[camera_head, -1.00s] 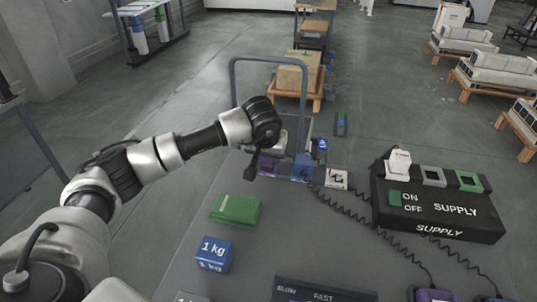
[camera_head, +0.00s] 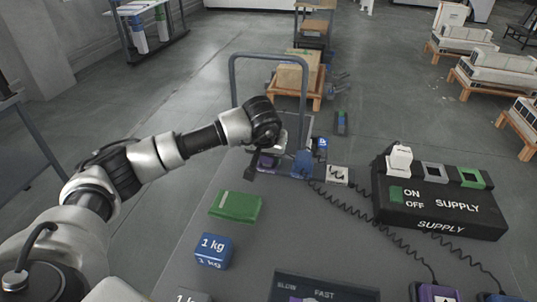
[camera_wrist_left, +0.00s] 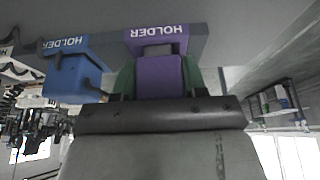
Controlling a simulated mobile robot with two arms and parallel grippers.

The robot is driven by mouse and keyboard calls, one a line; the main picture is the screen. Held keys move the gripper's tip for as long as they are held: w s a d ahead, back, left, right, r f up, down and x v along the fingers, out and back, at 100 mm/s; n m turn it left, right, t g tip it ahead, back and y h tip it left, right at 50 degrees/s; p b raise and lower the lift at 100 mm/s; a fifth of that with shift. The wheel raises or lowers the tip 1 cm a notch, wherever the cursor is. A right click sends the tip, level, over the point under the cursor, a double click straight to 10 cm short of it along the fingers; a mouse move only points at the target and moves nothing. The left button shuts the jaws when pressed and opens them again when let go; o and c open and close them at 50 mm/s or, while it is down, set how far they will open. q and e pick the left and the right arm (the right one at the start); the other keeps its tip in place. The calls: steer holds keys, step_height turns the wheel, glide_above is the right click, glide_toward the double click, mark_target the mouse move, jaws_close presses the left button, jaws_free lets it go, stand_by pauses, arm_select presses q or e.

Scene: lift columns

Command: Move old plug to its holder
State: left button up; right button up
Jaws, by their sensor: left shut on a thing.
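My left gripper (camera_head: 262,165) reaches over the far end of the grey table. In the left wrist view my gripper (camera_wrist_left: 160,80) is shut, its green fingers on either side of a purple plug (camera_wrist_left: 160,75). The plug is lined up with a purple block marked HOLDER (camera_wrist_left: 158,38) and appears to meet it. I cannot tell how deep it sits. In the head view the purple holder (camera_head: 267,160) is mostly hidden by the gripper. My right gripper is not in view.
A blue plug (camera_head: 303,164) stands at a blue holder beside the gripper, with a coiled cable. A white holder (camera_head: 337,175) is further right. A black supply box (camera_head: 440,207) bears a white plug (camera_head: 400,158). A green block (camera_head: 236,206) and blue weight (camera_head: 213,252) lie nearer.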

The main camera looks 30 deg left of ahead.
arm_select(q)
steer(key=shift+s+f, duration=0.1)
steer(key=shift+f, duration=0.2)
